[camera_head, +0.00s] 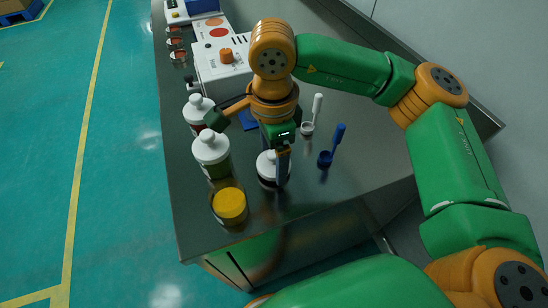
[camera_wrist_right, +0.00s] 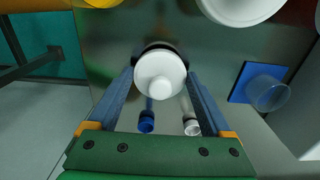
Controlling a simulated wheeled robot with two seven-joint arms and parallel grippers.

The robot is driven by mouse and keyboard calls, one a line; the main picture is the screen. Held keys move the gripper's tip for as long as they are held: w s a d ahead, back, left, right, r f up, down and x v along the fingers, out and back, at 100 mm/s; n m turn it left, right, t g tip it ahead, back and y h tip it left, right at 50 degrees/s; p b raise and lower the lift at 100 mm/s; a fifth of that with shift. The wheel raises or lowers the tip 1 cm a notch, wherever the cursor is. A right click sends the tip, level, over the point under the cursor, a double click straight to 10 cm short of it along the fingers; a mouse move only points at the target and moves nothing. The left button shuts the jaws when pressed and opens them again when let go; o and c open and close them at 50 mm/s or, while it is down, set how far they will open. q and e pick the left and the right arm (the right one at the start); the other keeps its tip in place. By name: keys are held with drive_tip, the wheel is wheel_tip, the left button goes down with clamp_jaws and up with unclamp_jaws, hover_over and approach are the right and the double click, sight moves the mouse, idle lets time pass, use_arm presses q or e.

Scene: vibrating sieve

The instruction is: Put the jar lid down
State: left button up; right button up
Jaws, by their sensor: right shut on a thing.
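The jar lid, a white round piece with a dark rim, shows in the head view (camera_head: 267,166) and in the right wrist view (camera_wrist_right: 160,76). My right gripper (camera_head: 282,178) points down with its blue fingers on either side of the lid, shut on it. The lid is low over the near part of the steel table; I cannot tell whether it touches the surface. A clear jar with yellow contents (camera_head: 229,206) stands left of it near the table edge; part of the yellow shows at the top of the wrist view. My left gripper is not in view.
White-capped bottles (camera_head: 212,155) (camera_head: 198,112) stand left of the gripper. A white machine (camera_head: 222,75) and small red dishes (camera_head: 176,42) are farther back. The near right tabletop (camera_head: 345,185) is clear.

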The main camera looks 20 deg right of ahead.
sight(274, 153)
drive_tip(key=shift+d+f, duration=0.15)
drive_tip(key=shift+f, duration=0.5)
drive_tip(key=o, duration=1.1)
drive_tip(key=shift+r, duration=0.35)
wheel_tip(274, 153, up, 5)
drive_tip(key=shift+r, duration=0.2)
wheel_tip(274, 153, up, 6)
drive_tip(key=shift+r+p, duration=0.15)
drive_tip(key=shift+p, duration=0.2)
